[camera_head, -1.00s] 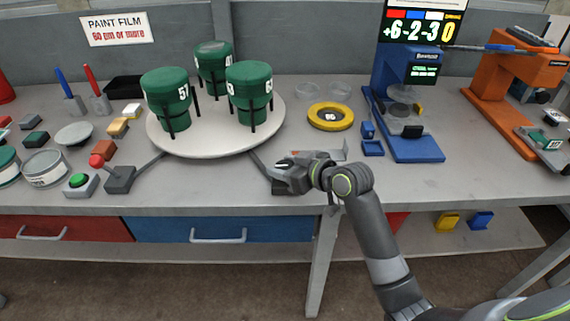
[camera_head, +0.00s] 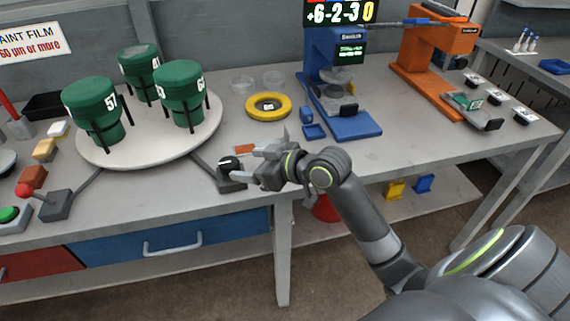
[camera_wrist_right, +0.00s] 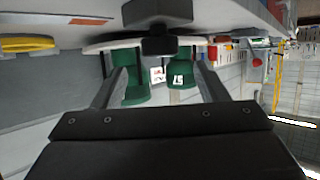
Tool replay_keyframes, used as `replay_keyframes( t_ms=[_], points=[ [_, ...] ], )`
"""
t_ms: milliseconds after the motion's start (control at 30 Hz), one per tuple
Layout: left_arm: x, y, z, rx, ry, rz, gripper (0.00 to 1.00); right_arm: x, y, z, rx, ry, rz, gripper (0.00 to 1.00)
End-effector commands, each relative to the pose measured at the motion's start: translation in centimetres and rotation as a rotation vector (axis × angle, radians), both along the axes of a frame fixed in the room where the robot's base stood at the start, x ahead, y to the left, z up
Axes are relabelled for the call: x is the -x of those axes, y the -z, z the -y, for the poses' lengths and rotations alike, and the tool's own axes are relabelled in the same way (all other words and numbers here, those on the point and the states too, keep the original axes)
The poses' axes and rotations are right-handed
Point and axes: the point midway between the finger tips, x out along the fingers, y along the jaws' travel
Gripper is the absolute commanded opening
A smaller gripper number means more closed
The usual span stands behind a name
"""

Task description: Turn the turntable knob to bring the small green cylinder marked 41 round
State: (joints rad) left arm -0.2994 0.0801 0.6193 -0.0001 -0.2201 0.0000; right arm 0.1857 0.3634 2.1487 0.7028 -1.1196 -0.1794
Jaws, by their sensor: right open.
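The small green cylinder marked 41 (camera_head: 138,62) stands at the back of the round white turntable (camera_head: 150,151), behind the green cylinders marked 51 (camera_head: 92,103) and 63 (camera_head: 183,88). The black turntable knob (camera_head: 229,163) sits on a dark base at the bench's front edge, right of the turntable. My right gripper (camera_head: 247,163) is open and empty just right of the knob, fingers toward it. The right wrist view shows the knob (camera_wrist_right: 158,43) beyond and between the open fingers, apart from them. My left gripper is not in view.
A yellow ring (camera_head: 268,106) and glass dishes lie behind my right gripper. A blue instrument stand (camera_head: 352,126) and an orange one (camera_head: 432,92) stand to the right. A red-topped control (camera_head: 24,190) and green button (camera_head: 9,214) are at the left.

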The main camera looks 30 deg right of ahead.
Motion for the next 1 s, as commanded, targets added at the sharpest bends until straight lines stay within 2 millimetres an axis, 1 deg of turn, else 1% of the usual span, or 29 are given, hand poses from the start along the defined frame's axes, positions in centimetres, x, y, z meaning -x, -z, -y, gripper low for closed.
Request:
replay_keyframes(
  t_ms=[33, 200, 500, 700, 1000],
  points=[
    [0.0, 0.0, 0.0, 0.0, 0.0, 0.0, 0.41, 0.9, -0.4, 0.6, 0.007, -0.002, 0.001, 0.67],
    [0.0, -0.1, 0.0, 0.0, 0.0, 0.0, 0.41, 3.2, -1.5, 1.9, 0.007, -0.001, -0.001, 0.67],
    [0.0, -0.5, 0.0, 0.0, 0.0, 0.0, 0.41, 6.4, -3.0, 3.7, 0.006, -0.001, -0.002, 0.67],
    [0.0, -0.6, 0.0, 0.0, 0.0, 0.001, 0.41, 7.6, -3.6, 4.4, 0.003, 0.0, -0.001, 0.67],
    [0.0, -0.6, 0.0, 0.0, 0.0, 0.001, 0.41, 8.0, -3.8, 4.5, 0.0, -0.001, -0.003, 0.67]
  ],
)
